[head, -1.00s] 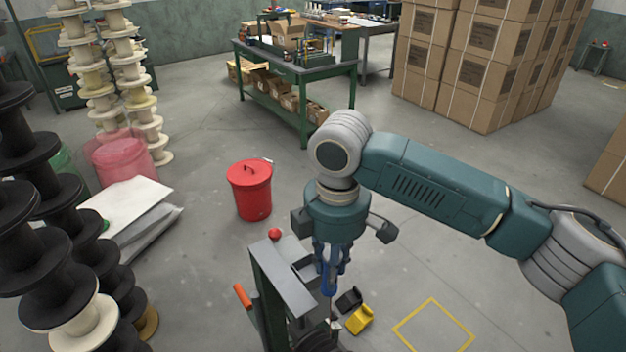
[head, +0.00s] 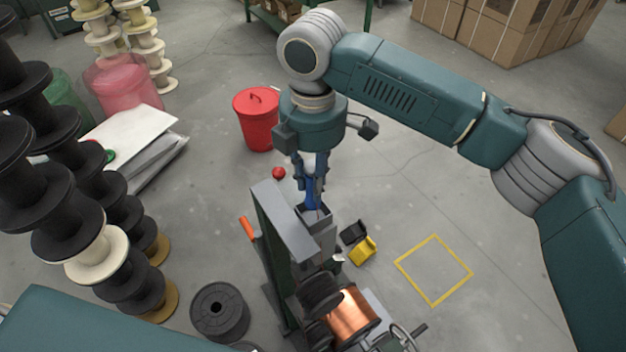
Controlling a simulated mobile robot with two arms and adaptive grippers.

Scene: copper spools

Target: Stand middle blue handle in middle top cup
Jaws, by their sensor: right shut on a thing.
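My right gripper (head: 311,182) is shut on a blue handle (head: 311,198), which hangs upright below the fingers. A thin shaft shows under the handle. The handle's lower end is over or at a grey open-topped cup (head: 316,220) on the machine's right side. I cannot tell whether the tip is inside the cup or only in front of it. Other cups and handles cannot be told apart here. My left gripper is not in view.
A grey-topped green machine frame (head: 285,222) stands just left of the cup, with an orange lever (head: 247,228). A copper spool (head: 352,316) is below. Black and yellow bins (head: 363,251) are to the right. A red bin (head: 257,120) stands behind.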

